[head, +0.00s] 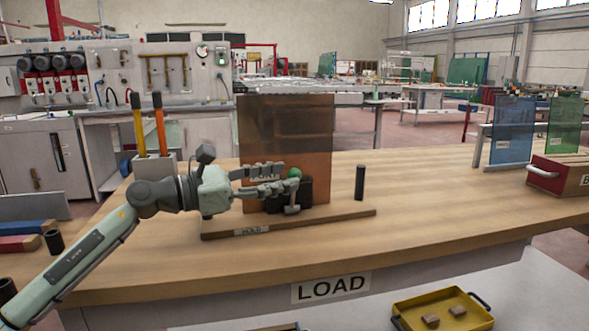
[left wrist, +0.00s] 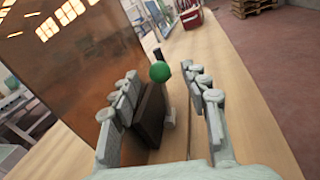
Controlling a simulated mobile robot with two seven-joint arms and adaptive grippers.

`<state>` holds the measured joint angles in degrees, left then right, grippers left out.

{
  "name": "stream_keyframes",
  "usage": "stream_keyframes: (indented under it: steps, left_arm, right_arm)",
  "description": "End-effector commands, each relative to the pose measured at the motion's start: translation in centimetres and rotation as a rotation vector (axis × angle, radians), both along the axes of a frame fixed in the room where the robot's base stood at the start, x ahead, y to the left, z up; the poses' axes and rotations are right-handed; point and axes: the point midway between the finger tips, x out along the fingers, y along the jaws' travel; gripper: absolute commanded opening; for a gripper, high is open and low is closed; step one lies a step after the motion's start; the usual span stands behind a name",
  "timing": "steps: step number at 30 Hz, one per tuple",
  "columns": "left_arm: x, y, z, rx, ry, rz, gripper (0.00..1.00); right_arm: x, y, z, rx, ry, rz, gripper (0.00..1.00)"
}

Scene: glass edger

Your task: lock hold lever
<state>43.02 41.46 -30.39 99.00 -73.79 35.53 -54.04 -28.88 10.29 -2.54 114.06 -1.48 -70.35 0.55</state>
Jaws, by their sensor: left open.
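The hold lever has a green ball knob (head: 295,173) and a grey stem, in front of a dark block (head: 307,192) on a wooden base strip (head: 345,215). The strip's label appears to read HOLD. A brown tinted glass pane (head: 285,130) stands upright behind the block. My left gripper (head: 287,178) reaches in from the left, fingers open, with its tips close to the knob. In the left wrist view the green knob (left wrist: 160,71) shows between the two open fingers, near their tips. I cannot tell whether a finger touches it. My right gripper is out of view.
Orange and yellow-handled tools (head: 160,130) stand in a holder at left. Blue (head: 511,132) and green panes and a red box (head: 560,175) are at right. A yellow tray (head: 443,308) lies below the wooden bench.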

Motion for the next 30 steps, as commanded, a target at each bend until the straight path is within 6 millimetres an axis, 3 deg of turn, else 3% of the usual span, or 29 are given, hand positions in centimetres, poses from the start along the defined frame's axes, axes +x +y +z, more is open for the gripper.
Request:
stream_keyframes:
  steps: [7,17,28,30]
  left_arm:
    - [1.7,-2.6,0.2,-0.002,0.001,0.0,0.46]
    - [1.9,-3.1,0.0,-0.001,0.001,0.001,0.46]
    - [1.9,-3.1,0.0,-0.001,0.001,0.001,0.02]
    - [1.9,-3.1,0.0,-0.001,0.001,0.001,0.0]
  right_arm:
    - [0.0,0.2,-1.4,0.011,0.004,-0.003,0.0]
    - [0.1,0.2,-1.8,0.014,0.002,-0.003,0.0]
    - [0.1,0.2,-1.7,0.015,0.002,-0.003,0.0]
    - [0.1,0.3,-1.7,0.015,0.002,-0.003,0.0]
